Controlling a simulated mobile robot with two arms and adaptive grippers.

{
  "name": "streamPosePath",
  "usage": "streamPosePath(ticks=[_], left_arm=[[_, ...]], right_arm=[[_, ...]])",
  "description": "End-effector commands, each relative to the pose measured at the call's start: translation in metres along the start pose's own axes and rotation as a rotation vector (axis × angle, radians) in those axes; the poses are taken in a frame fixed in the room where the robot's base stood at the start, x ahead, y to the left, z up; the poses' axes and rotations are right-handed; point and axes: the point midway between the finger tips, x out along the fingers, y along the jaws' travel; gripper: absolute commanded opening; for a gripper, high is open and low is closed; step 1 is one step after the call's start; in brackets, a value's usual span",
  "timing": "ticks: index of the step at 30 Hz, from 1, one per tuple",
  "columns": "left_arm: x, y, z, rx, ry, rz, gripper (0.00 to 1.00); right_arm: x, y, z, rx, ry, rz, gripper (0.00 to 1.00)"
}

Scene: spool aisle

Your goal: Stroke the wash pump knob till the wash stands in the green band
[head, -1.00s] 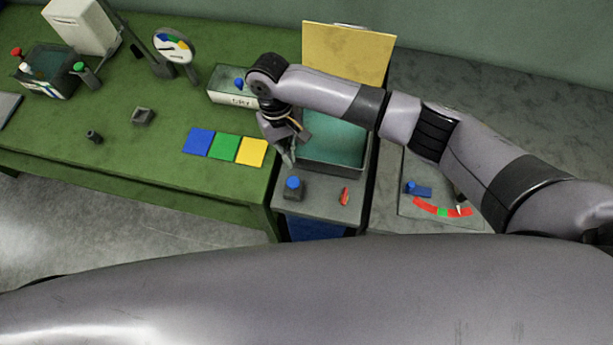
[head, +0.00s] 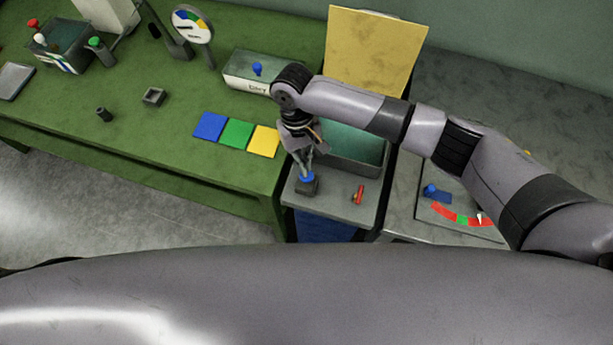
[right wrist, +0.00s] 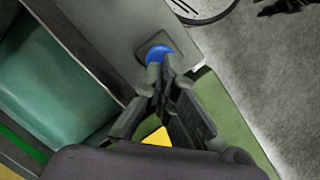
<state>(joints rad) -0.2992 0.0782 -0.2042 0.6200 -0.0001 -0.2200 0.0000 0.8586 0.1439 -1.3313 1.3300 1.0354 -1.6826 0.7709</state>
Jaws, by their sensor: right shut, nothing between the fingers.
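A blue knob (head: 307,177) on a dark square base stands on the grey ledge in front of the teal basin (head: 355,150); I take it as the wash pump knob. My right gripper (head: 306,172) is shut and empty, pointing down with its fingertips at the top of this knob. In the right wrist view the fingertips (right wrist: 164,64) overlap the blue knob (right wrist: 159,52); whether they press it I cannot tell. A red-green-red arc (head: 462,218) lies on the right panel. Its white pointer (head: 480,218) stands in the red, right of the green. My left gripper is out of view.
A small red piece (head: 358,194) lies on the ledge right of the knob. Another blue knob (head: 430,190) sits on the right panel. Blue, green and yellow squares (head: 236,134), a labelled box (head: 250,72) and a round gauge (head: 192,25) are on the green table (head: 150,150).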

Motion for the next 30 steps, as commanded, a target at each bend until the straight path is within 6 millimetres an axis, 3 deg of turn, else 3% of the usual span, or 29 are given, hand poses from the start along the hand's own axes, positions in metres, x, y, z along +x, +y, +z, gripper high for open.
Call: streamPosePath(ticks=[14,23,30], left_arm=[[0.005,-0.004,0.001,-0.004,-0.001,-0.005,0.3],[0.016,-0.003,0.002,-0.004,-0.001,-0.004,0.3],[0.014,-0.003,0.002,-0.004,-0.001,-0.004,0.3]], right_arm=[[0.006,0.0,0.0,0.0,0.0,0.0,0.0],[0.035,0.0,-0.007,0.001,-0.002,-0.001,0.0],[0.029,0.0,-0.011,0.002,0.0,0.0,0.0]])
